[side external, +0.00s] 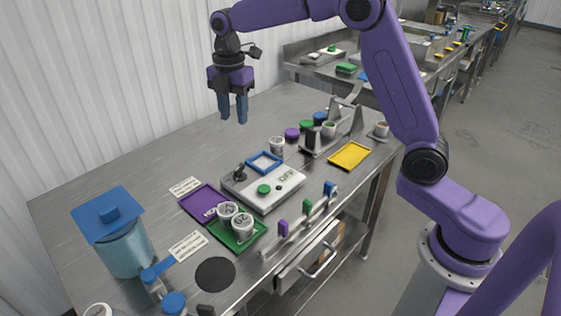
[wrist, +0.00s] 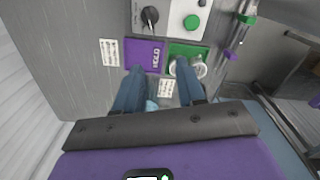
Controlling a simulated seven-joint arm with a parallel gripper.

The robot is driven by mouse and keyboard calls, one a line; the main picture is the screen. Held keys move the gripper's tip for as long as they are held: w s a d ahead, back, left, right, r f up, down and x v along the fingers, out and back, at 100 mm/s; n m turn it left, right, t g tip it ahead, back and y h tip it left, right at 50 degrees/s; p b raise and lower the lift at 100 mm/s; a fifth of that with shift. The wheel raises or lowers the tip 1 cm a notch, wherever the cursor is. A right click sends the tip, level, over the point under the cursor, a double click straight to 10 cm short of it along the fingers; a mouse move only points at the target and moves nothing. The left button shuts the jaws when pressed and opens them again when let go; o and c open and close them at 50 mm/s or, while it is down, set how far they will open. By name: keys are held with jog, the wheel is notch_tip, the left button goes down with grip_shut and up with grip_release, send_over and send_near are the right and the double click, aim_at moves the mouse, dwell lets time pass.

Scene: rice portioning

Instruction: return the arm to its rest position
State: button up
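My gripper (side external: 234,118) hangs above the back part of the steel table (side external: 150,160), fingers pointing down, well clear of everything on it. In the wrist view its two blue fingers (wrist: 158,70) stand apart with nothing between them, so it is open and empty. My purple arm arches over from its base at the right of the side view. Below the gripper in the wrist view are a purple mat (wrist: 145,54) and a green mat (wrist: 204,52). White cups (side external: 242,226) stand on the green mat in the side view.
A white device (side external: 258,203) with a green button and a blue frame (side external: 263,162) sits mid-table. A blue-lidded container (side external: 126,250) stands at front left, a yellow tray (side external: 349,155) at right. A metal stand and several small cups and lids are behind. A drawer (side external: 306,262) shows at the front.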

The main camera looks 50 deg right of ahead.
jog(key=s+a+f+m, duration=0.2)
jog(key=s+m, duration=0.4)
jog(key=s, duration=2.1)
jog(key=s+d+f+m, duration=0.2)
jog(key=s+d, duration=0.3)
jog(key=s, duration=0.5)
jog(key=shift+d+f+m, duration=0.3)
jog(key=shift+f+m, duration=0.05)
jog(key=shift+m, duration=0.05)
jog(key=shift+s, duration=0.1)
